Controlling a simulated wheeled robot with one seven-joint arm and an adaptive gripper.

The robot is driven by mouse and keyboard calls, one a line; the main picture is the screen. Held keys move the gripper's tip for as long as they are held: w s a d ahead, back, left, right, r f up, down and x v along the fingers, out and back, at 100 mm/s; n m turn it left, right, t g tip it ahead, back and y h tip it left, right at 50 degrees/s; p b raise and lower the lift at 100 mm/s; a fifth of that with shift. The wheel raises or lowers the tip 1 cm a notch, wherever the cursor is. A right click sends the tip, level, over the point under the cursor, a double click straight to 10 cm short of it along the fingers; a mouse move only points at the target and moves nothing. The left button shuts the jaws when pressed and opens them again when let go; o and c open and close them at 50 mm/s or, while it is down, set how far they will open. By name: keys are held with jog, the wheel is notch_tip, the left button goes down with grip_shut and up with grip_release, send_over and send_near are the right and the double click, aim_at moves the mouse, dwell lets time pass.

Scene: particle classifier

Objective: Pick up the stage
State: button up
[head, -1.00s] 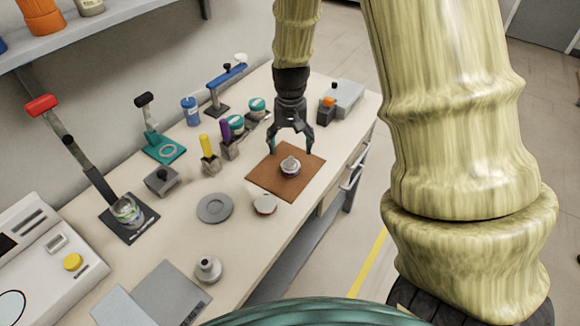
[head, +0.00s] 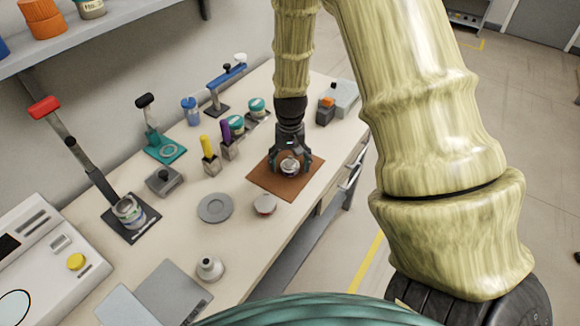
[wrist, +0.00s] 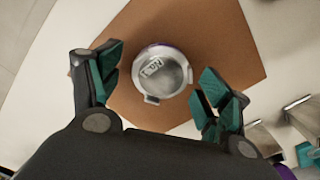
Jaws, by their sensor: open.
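The stage appears to be the small round silver piece (head: 290,167) on the brown square mat (head: 262,182). In the wrist view the silver piece (wrist: 160,72) has a labelled top, small tabs and a purple edge. My gripper (head: 290,170) is down over the mat with its fingers on either side of the piece. In the wrist view my gripper (wrist: 158,92) is open, with teal pads left and right of the piece and gaps on both sides.
A grey disc (head: 215,207) and a small round red-and-white piece (head: 265,205) lie in front of the mat. Yellow-handled (head: 210,157) and purple-handled (head: 228,140) tools stand behind left. A lever press (head: 130,215) is at left. The table's right edge is close to the mat.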

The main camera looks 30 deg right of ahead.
jog(key=shift+c, duration=0.2)
jog(key=c, duration=1.1)
jog(key=shift+c, duration=0.2)
jog(key=shift+r, duration=0.1)
jog(key=shift+r+b, duration=0.45)
jog(key=shift+r, duration=1.05)
jog(key=shift+s+a+r, duration=0.1)
jog(key=shift+s, duration=0.1)
jog(key=s+a+b, duration=0.1)
jog(key=s+a, duration=0.2)
jog(key=s, duration=0.1)
jog(key=s+a+r, duration=0.1)
jog(key=s+a, duration=0.2)
jog(key=s, duration=0.1)
jog(key=s+a+b, duration=0.1)
jog(key=s+a, duration=0.2)
jog(key=s, duration=0.1)
jog(key=shift+s+a+r+b, duration=0.15)
jog(key=shift+s+r+b, duration=0.1)
jog(key=shift+b, duration=0.1)
